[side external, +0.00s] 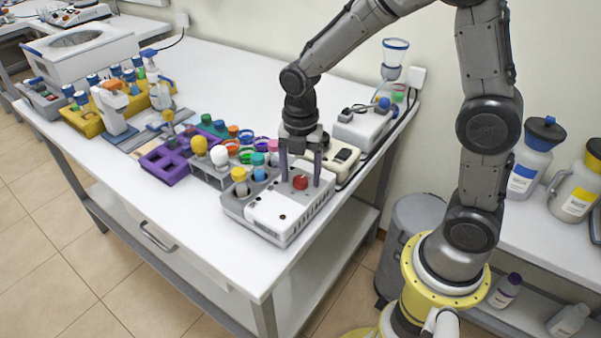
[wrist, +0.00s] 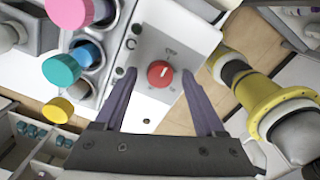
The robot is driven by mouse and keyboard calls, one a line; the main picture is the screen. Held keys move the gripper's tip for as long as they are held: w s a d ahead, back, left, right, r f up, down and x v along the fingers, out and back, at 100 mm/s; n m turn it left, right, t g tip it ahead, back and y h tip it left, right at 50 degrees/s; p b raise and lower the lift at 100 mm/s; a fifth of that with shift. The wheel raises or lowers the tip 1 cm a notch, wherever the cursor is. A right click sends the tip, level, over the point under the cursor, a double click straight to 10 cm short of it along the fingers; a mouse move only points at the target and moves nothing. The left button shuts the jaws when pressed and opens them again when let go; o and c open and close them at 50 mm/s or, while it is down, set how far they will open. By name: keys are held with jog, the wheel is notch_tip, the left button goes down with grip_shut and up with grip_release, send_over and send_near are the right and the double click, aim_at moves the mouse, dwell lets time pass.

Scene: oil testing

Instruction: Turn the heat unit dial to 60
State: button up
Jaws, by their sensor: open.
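The heat unit (side external: 285,212) is a white box at the table's front right corner, with tube wells at its left end. Its red dial (side external: 300,182) sits on the top face. In the wrist view the dial (wrist: 160,73) is round with a pale pointer mark; the numbers around it are too small to read. My gripper (side external: 301,178) is over the heat unit, pointing down, with one finger on each side of the dial. In the wrist view my gripper (wrist: 160,80) is open, with gaps between both fingers and the dial. Whether the fingertips touch the top face, I cannot tell.
Capped tubes in yellow (wrist: 58,110), teal (wrist: 61,69) and pink (wrist: 69,12) stand in the unit's wells, close to my gripper. A beige device (side external: 342,158) is just behind. A purple rack (side external: 165,160) is further left.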

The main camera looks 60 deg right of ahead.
jog(key=shift+f, duration=0.1)
grip_shut()
dwell(0.4)
